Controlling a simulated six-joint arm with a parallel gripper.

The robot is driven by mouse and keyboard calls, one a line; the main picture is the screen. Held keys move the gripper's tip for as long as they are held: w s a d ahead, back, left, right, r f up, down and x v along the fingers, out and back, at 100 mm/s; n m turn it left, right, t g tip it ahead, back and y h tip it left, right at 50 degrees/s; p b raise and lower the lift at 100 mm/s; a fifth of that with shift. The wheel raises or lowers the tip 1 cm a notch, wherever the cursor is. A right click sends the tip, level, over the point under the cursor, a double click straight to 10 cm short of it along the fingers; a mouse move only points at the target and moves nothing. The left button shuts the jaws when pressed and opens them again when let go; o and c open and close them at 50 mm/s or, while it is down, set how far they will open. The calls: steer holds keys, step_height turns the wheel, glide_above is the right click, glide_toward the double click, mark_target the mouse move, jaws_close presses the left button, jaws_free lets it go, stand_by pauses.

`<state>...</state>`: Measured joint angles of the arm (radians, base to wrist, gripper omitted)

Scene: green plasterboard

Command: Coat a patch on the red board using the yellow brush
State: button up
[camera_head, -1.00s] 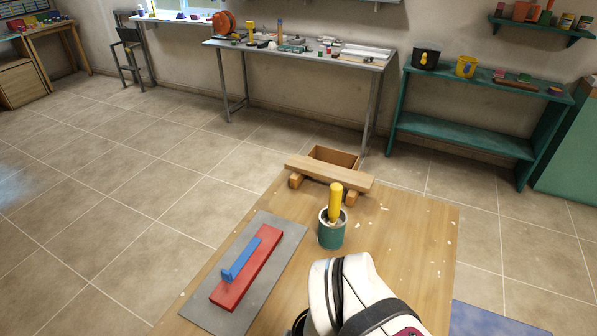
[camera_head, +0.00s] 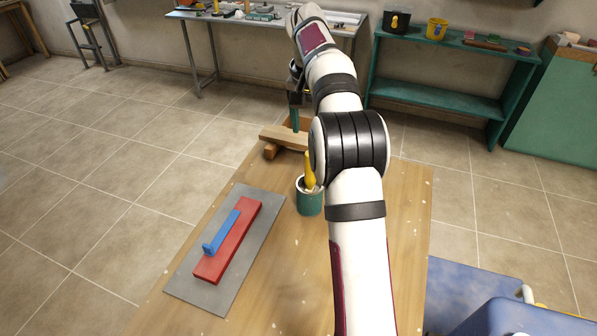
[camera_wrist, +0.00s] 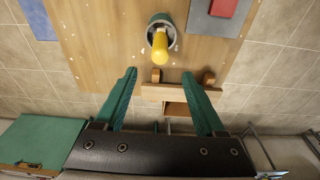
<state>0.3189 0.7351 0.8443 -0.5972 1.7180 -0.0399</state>
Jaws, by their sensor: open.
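The yellow brush (camera_head: 309,170) stands handle-up in a green can (camera_head: 310,203) on the wooden table. Its handle also shows in the wrist view (camera_wrist: 160,46); its bristles are hidden inside the can. The red board (camera_head: 229,240) lies on a grey sheet (camera_head: 187,272) left of the can, with a blue strip (camera_head: 223,230) with a raised end on top of it. My gripper (camera_wrist: 161,82) is open and empty. In the wrist view, the handle top is just beyond the gap between its green fingers. In the head view, my gripper is beyond the can, above the table's far end.
A wooden plank (camera_head: 283,137) on blocks stands at the table's far end, with a box behind it. A green shelf (camera_head: 445,98) and a metal bench stand farther back.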

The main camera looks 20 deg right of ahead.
mark_target(310, 181)
steer(key=f, duration=0.4)
steer(key=d+f, duration=0.1)
steer(key=f, duration=0.4)
steer(key=w+f, duration=0.1)
steer(key=f, duration=0.4)
steer(key=shift+w+d, duration=0.1)
steer(key=shift+d, duration=0.05)
jaws_close()
